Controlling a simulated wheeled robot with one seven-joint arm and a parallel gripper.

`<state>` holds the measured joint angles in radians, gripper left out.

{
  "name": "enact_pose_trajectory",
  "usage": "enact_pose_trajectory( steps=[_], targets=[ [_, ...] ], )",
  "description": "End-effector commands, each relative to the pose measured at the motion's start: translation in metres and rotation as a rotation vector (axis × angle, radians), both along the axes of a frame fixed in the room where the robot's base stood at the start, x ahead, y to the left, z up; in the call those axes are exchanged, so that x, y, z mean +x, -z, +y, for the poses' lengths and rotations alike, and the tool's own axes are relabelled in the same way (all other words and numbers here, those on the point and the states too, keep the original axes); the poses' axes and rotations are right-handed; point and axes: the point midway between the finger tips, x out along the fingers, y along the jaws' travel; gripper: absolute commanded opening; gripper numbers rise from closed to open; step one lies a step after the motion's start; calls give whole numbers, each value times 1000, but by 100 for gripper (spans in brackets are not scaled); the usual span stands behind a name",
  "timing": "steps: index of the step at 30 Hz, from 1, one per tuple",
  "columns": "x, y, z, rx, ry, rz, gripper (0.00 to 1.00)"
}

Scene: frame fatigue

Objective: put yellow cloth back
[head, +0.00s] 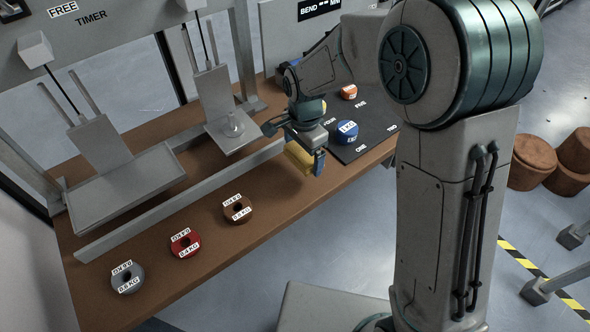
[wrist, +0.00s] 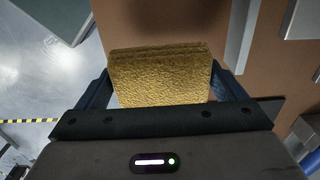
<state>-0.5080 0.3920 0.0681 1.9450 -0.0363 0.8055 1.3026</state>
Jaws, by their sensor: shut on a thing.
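The yellow cloth (wrist: 160,80) is a folded, textured block between the two fingers in the wrist view. It also shows in the head view (head: 299,157), below my gripper. My gripper (head: 306,160) is shut on the cloth near the front edge of the brown table (head: 200,270), left of the dark board. In the wrist view my gripper (wrist: 160,88) has a blue finger on each side of the cloth. Whether the cloth touches the table cannot be told.
Grey, red and brown ring weights (head: 128,277), (head: 185,243), (head: 237,208) lie along the table. A blue weight (head: 347,131) and an orange one (head: 349,92) sit on the dark board (head: 376,128). A long grey rail (head: 180,201) runs behind the ring weights.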

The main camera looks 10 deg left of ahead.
Motion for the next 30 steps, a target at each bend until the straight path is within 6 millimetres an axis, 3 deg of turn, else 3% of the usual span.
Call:
enact_pose_trajectory(
  steps=[6, 16, 30],
  targets=[
    [-18, 15, 16, 0, 0, 1, 66],
    [-19, 50, 17, -2, 0, 3, 66],
    [-19, 59, 17, 0, 0, 0, 66]
  ],
)
